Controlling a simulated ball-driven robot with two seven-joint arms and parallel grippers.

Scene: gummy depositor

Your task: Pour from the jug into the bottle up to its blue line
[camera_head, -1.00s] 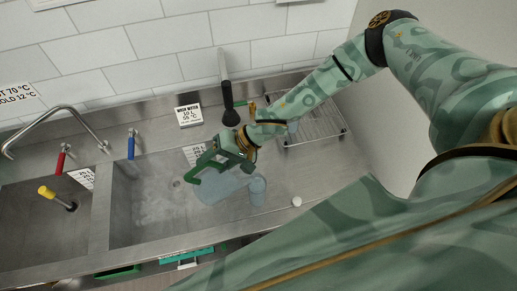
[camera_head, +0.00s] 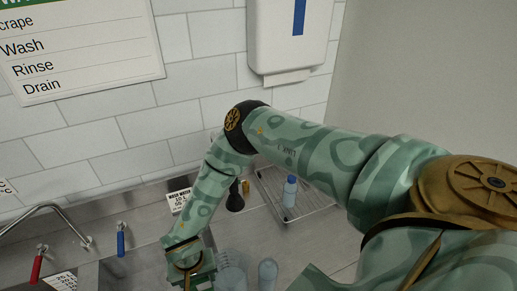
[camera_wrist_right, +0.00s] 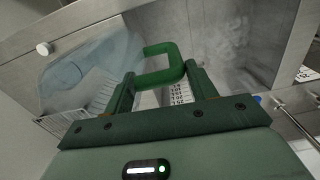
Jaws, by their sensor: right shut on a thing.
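My right gripper (camera_head: 190,272) is shut on the jug's green handle, low in the head view. The handle (camera_wrist_right: 163,62) shows between its fingers in the right wrist view. The jug (camera_head: 231,277) is clear and bluish, just right of the gripper, cut off by the lower edge. A clear bottle (camera_head: 268,273) stands close to its right, also cut off. In the right wrist view a bluish see-through body (camera_wrist_right: 75,72) fills the left side; jug and bottle are hard to tell apart there. The blue line and liquid level cannot be made out. My left gripper is not in view.
A blue-capped bottle (camera_head: 290,191) stands on a wire rack (camera_head: 310,207) at the back right. Red (camera_head: 37,265) and blue (camera_head: 121,240) tap levers stand at the left. A small white cap (camera_wrist_right: 43,48) lies on the steel counter.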

